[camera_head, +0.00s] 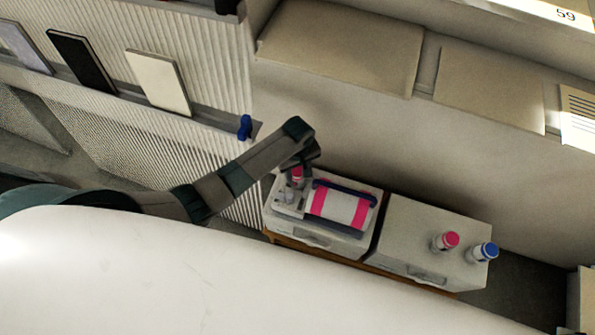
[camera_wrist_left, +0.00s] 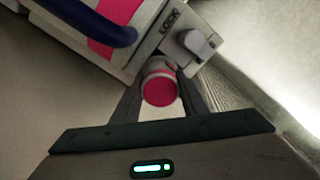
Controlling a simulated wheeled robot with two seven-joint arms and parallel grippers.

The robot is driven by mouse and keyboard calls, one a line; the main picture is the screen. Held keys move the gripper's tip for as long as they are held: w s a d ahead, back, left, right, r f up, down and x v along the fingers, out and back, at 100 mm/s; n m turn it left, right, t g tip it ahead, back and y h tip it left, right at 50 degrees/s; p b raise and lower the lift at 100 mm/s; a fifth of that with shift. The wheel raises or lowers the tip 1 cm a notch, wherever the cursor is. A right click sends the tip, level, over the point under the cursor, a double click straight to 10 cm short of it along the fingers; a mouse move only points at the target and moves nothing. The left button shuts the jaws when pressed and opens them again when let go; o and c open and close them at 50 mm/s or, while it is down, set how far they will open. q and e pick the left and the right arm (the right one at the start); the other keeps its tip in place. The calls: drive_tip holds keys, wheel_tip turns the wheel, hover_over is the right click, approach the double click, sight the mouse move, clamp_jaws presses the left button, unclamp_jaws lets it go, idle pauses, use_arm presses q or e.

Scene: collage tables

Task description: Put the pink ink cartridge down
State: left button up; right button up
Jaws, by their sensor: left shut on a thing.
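The pink ink cartridge (camera_head: 296,175) has a pink end and a white body. It is at the left end of the white machine (camera_head: 291,210) with pink bands and a blue handle. My left gripper (camera_head: 299,166) is shut on it from above. In the left wrist view, the cartridge's round pink end (camera_wrist_left: 160,90) sits between the two fingers, close to the machine's panel marked LOCK (camera_wrist_left: 168,22) and its grey knob (camera_wrist_left: 197,44). I cannot tell whether the cartridge touches the machine. My right gripper is not in view.
A pink-capped bottle (camera_head: 446,241) and a blue-capped bottle (camera_head: 483,252) stand on the right white cabinet (camera_head: 415,228), which has free room on its left part. A wall rises behind the cabinets. A white rounded surface (camera_head: 200,285) fills the foreground.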

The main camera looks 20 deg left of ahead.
use_arm(q)
drive_tip(key=shift+f, duration=0.1)
drive_tip(key=o, duration=1.2)
drive_tip(key=shift+c, duration=0.2)
wheel_tip(320, 180, up, 12)
drive_tip(key=shift+b, duration=0.4)
